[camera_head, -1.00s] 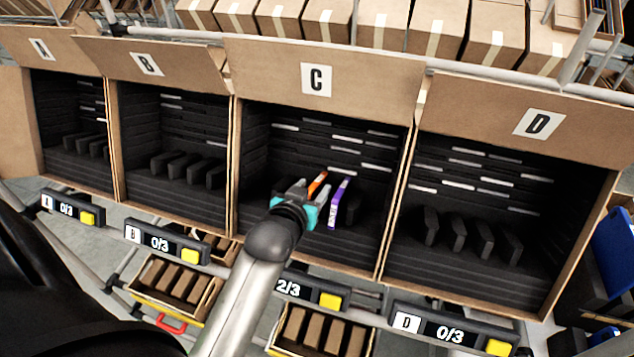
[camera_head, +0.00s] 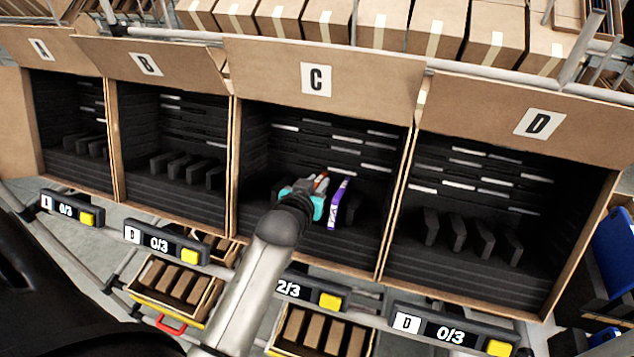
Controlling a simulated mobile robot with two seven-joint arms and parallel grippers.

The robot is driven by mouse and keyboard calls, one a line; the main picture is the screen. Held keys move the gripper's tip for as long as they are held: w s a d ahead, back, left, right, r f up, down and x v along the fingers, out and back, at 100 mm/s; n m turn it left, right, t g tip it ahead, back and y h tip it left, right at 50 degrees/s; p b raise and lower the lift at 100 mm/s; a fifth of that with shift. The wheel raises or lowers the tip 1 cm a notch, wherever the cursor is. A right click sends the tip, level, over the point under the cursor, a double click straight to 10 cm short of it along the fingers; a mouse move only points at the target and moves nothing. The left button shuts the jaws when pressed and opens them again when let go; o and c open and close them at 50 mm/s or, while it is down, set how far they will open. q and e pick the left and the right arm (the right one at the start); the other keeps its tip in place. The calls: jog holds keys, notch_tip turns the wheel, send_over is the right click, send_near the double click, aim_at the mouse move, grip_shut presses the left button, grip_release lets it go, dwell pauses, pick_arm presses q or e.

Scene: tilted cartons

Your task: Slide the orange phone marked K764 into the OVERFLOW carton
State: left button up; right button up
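In the head view, my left gripper (camera_head: 313,184) reaches into carton C (camera_head: 372,85). Its teal and grey body hides most of an orange phone (camera_head: 323,174), of which only a small piece shows at the fingertips. The mark on that phone cannot be read. Whether the fingers are closed on it or only around it cannot be told. A purple phone (camera_head: 338,203) with a white label stands upright just right of the gripper, in the same carton. No carton with a readable OVERFLOW label shows. My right gripper is not in view.
Cartons A (camera_head: 75,56), B (camera_head: 185,75) and D (camera_head: 590,135) flank carton C, with empty dark foam slots. Counter boxes with yellow buttons line the front; the one below C (camera_head: 289,288) reads 2/3. Yellow bins of brown blocks (camera_head: 147,292) sit below. Closed boxes (camera_head: 383,25) stand behind.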

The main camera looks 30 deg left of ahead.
pick_arm(q)
grip_shut()
dwell(0.6)
dwell(0.4)
jog(key=shift+r+p+v, duration=0.15)
jog(key=shift+p+v, duration=0.55)
jog(key=shift+p, duration=0.2)
jog(key=shift+r+p+v, duration=0.2)
jog(key=shift+p+v, duration=0.55)
jog(key=shift+p, duration=0.1)
jog(key=shift+r+p+v, duration=0.3)
jog(key=shift+p+v, duration=0.95)
jog(key=shift+p, duration=0.15)
jog(key=shift+v, duration=1.15)
jog(key=r+v, duration=0.1)
jog(key=v, duration=0.6)
